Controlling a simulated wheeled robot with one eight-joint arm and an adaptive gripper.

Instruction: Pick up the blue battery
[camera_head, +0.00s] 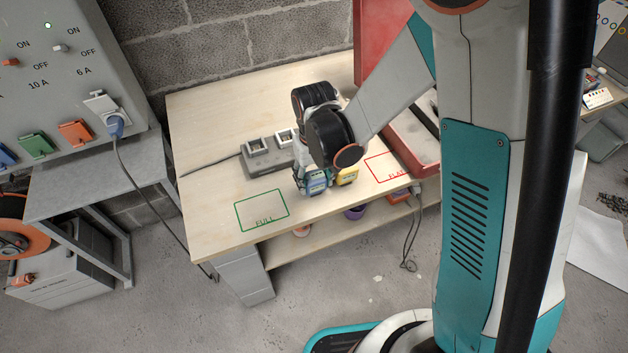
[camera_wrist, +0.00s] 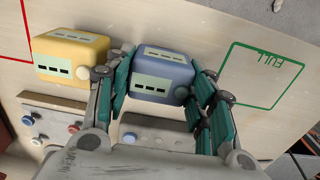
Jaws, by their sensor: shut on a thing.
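In the head view the blue battery (camera_head: 317,183) is partly covered by my gripper (camera_head: 313,180), near the front of the wooden bench. I cannot tell whether it touches the bench top. A yellow battery (camera_wrist: 70,57) stands right beside my gripper; it also shows in the head view (camera_head: 347,175).
The wooden bench (camera_head: 215,130) bears a green FULL outline (camera_head: 261,211) to the left, empty, and a red FLAT outline (camera_head: 388,168) to the right. A grey charger (camera_head: 262,158) with sockets lies behind the batteries. A grey switch panel (camera_head: 60,75) stands at the left.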

